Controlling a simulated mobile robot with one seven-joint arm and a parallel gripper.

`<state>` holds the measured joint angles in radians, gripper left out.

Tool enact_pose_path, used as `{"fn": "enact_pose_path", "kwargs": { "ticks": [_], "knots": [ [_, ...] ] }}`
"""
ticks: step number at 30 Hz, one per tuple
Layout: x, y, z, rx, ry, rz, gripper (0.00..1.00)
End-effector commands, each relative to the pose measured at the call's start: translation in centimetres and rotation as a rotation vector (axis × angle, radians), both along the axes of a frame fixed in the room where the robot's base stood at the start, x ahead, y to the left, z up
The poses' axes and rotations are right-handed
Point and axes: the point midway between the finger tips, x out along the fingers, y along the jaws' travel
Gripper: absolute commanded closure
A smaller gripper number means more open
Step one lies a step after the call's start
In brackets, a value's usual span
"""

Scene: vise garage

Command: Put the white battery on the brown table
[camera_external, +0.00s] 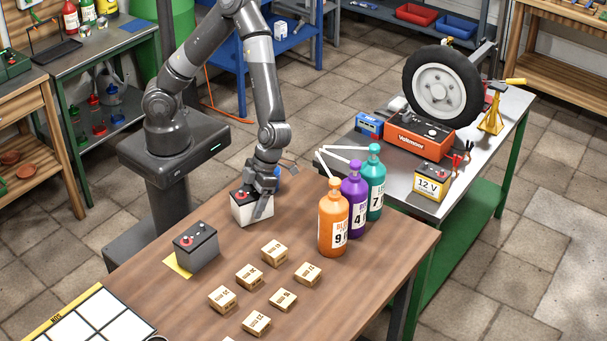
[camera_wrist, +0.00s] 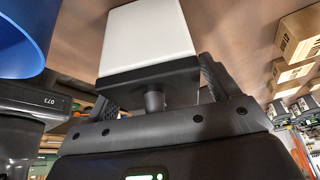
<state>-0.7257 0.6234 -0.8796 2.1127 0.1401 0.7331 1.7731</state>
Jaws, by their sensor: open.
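The white battery (camera_external: 248,212) has a black top with a red terminal cap. It appears to stand upright on the brown table (camera_external: 330,275), near the back left edge. My gripper (camera_external: 262,192) is directly over it and pointing down, with its jaws open. In the wrist view the battery (camera_wrist: 148,35) sits between the two spread fingers (camera_wrist: 158,90), its black top towards the palm. The brown tabletop (camera_wrist: 235,28) shows beyond it. Whether a finger touches the battery, I cannot tell.
A grey battery (camera_external: 196,247) stands on a yellow patch in front left. Several small wooden blocks (camera_external: 249,276) lie mid-table. Orange (camera_external: 333,222), purple (camera_external: 353,195) and teal (camera_external: 375,180) bottles stand to the right. A white-panelled tray (camera_external: 98,322) is front left. The front right tabletop is clear.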

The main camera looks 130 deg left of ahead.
Motion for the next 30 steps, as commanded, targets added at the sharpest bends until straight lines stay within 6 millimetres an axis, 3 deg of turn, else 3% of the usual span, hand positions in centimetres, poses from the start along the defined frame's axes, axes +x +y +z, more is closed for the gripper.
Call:
{"fn": "enact_pose_path", "kwargs": {
  "ticks": [8,21,30],
  "knots": [
    [0.4,0.7,2.0,0.001,-0.003,0.003,0.19],
    [1.6,3.8,10.0,0.001,-0.002,0.002,0.19],
    [0.9,4.1,11.6,0.066,0.020,0.061,0.19]
  ]
}}
